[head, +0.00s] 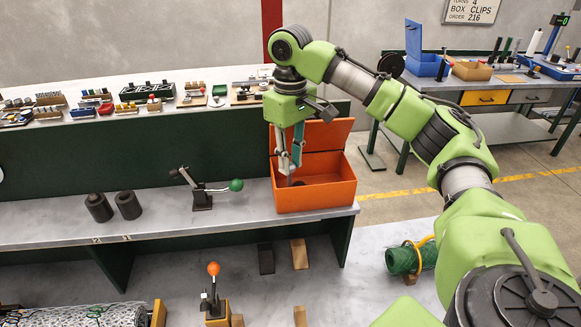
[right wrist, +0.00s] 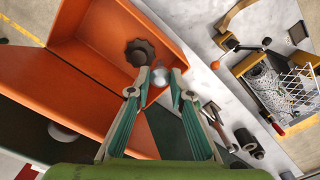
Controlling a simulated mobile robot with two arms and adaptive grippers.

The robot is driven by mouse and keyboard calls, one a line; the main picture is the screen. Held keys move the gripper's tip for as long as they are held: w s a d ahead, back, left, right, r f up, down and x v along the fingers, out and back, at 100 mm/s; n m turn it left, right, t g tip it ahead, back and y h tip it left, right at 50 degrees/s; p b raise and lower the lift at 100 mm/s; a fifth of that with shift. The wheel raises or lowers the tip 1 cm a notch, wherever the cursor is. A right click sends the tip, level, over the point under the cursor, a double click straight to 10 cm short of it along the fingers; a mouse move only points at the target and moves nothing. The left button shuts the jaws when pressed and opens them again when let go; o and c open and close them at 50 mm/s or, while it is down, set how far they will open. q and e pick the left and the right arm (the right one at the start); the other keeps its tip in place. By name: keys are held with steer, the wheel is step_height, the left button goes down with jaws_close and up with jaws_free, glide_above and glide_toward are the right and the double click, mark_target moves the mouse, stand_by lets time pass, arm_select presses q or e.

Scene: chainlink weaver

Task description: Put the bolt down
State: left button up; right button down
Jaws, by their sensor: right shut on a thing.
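My right gripper (head: 289,170) points down into the open orange box (head: 318,199) on the grey bench. Its fingers are shut on the bolt, whose silver round end (right wrist: 160,76) shows between the fingertips in the right wrist view. The bolt is above the box's inside; whether it touches the floor cannot be told. The box (right wrist: 182,47) has its lid (head: 318,134) raised at the back. A dark lobed knob (right wrist: 140,52) lies inside the box beside the fingertips. My left gripper is not in view.
Left of the box stands a lever with a green knob (head: 236,185). Two dark cylinders (head: 113,207) stand farther left. An orange-knobbed lever (head: 214,269) and a green wire spool (head: 403,259) are lower down. Bare bench lies between the cylinders and lever.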

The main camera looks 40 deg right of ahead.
mark_target(291, 165)
step_height(291, 165, down, 2)
steer(key=shift+d+f+p, duration=0.1)
steer(key=shift+p, duration=0.65)
steer(key=shift+f, duration=0.35)
steer(key=shift+f, duration=0.25)
steer(key=shift+f, duration=0.25)
steer(key=shift+s, duration=0.1)
steer(key=c, duration=2.1)
jaws_free()
steer(key=shift+f, duration=0.1)
